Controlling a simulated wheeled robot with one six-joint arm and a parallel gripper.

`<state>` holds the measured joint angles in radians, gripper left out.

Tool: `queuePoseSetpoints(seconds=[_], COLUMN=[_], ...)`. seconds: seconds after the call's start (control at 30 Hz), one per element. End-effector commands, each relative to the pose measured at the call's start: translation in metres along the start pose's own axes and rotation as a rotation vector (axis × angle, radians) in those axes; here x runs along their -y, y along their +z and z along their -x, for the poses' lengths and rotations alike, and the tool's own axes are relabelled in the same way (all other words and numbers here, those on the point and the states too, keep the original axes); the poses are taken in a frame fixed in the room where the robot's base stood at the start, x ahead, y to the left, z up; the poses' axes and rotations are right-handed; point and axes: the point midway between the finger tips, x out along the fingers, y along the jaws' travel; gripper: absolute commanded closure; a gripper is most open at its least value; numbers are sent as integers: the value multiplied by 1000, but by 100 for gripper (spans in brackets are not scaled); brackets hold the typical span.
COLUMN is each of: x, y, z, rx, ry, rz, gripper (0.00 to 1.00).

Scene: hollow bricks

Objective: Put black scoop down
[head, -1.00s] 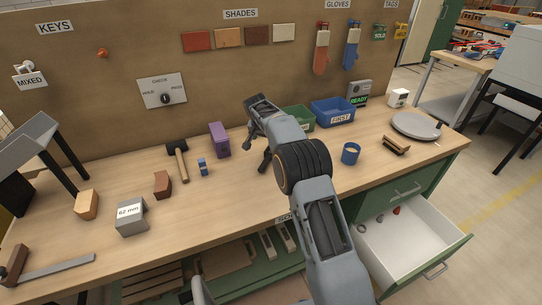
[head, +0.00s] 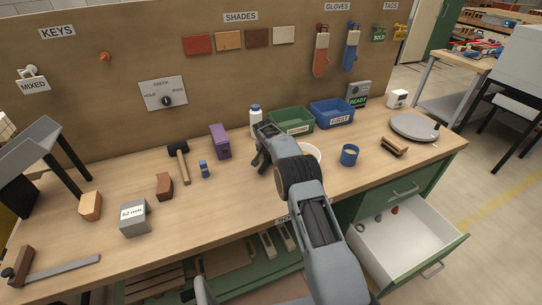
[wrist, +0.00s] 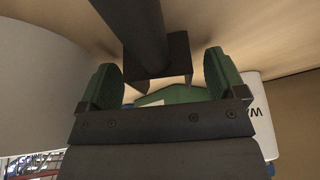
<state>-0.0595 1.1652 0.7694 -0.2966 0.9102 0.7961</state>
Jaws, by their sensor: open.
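The black scoop (wrist: 145,28) shows in the wrist view, with a straight dark bar and a wider channel-shaped part between and beyond the fingertips. My gripper (wrist: 162,72) is open, its green pads standing apart on either side of the scoop's wider part. The scoop appears to be at the pale wooden bench top; whether it rests fully on it cannot be told. In the head view my gripper (head: 260,162) is low over the middle of the workbench (head: 235,190), and the scoop cannot be made out there.
A white bottle (head: 256,120), a green bin (head: 293,121) and a blue bin (head: 333,113) stand behind my gripper. A white round container (head: 313,151) is partly hidden by my arm. A purple box (head: 220,142) and a hammer (head: 182,165) lie left. An open drawer (head: 410,243) juts out front right.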

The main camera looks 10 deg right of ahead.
Motion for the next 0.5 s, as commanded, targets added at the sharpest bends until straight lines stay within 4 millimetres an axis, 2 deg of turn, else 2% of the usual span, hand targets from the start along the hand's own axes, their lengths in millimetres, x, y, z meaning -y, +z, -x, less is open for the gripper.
queuePoseSetpoints(seconds=[0.27,0.5], x=[0,0], y=[0,0], z=[-2,-2], rx=[-1,0], ry=[-1,0], rz=[0,0], gripper=[11,33])
